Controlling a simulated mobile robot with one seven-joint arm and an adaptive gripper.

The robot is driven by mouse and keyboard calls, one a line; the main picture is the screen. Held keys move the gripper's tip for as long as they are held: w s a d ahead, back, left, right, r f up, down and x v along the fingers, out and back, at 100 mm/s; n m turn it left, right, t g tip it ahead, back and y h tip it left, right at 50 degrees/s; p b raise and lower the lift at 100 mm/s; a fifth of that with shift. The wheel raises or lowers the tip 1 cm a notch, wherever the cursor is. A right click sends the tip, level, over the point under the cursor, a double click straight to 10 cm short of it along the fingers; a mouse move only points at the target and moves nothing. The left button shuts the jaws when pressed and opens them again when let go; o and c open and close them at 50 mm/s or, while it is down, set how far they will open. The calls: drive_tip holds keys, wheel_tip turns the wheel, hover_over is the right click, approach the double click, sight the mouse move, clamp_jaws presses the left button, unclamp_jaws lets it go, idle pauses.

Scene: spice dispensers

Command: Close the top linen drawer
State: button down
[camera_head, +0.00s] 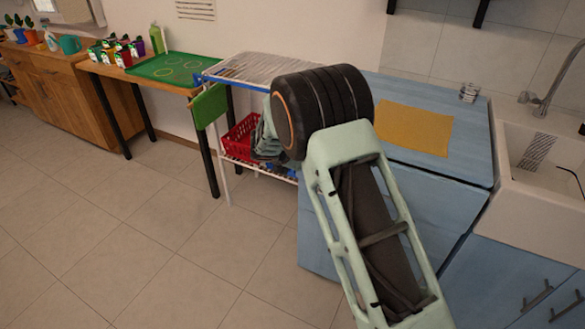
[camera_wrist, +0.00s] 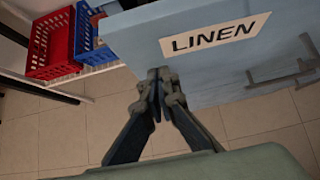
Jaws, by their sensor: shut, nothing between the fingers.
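The linen drawer's light blue front (camera_wrist: 207,75) shows in the wrist view, with a white label (camera_wrist: 215,33) reading LINEN. A grey bar handle (camera_wrist: 285,74) is at the right of the wrist view. My gripper (camera_wrist: 160,74) is shut and empty, its fingertips close to the lower left part of the blue front; I cannot tell whether they touch it. In the head view the blue cabinet (camera_head: 470,155) stands behind my arm, which hides my gripper and much of the cabinet front. How far the drawer stands out is not clear.
A yellow cloth (camera_head: 415,128) lies on the cabinet top. A white sink (camera_head: 540,205) adjoins at right. Left are a wire rack (camera_head: 265,68), a red basket (camera_head: 240,138) and a table with a green tray (camera_head: 172,67). The tiled floor (camera_head: 170,240) at front left is clear.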

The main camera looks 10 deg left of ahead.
drive_tip(key=w, duration=0.1)
drive_tip(key=w+d, duration=0.1)
drive_tip(key=shift+w+r, duration=0.15)
drive_tip(key=shift+w, duration=0.25)
drive_tip(key=shift+w+r, duration=0.1)
